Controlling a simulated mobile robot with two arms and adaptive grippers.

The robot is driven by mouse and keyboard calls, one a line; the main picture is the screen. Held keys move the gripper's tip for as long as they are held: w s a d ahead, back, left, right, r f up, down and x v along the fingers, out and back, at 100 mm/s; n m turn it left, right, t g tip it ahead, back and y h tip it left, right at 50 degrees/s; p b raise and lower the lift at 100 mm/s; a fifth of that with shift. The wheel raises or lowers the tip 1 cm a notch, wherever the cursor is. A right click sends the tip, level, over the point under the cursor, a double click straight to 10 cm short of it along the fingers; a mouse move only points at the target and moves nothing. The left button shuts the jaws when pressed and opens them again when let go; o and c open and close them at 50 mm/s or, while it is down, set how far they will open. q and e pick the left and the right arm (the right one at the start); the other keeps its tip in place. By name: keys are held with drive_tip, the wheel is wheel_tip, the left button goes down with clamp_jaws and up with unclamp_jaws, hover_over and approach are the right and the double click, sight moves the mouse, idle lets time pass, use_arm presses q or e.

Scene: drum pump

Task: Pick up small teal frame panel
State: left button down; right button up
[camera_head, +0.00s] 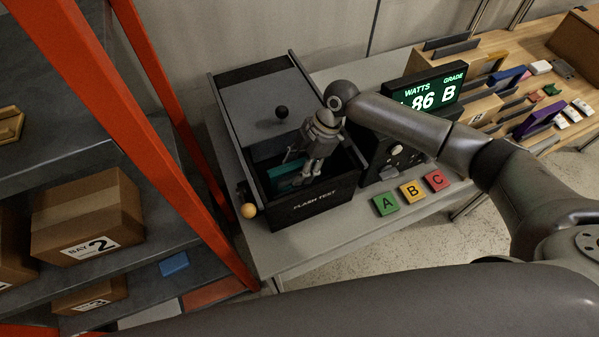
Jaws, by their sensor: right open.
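The small teal frame panel (281,176) lies inside the black open box labelled FLASH TEST (308,208). Only part of it shows; the box wall and my gripper hide the rest. My right gripper (299,172) reaches down into the box, with its fingers open beside the panel. I cannot tell whether they touch it. My left gripper is not in view.
The box's dark lid (262,103) with a round knob covers its back part. A display (428,98) reads WATTS 86, GRADE B. Tiles A, B and C (411,191) lie in front. An orange-framed shelf (182,167) stands at left. A wooden bench (520,45) holds several parts.

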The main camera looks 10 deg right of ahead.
clamp_jaws()
idle(0.3)
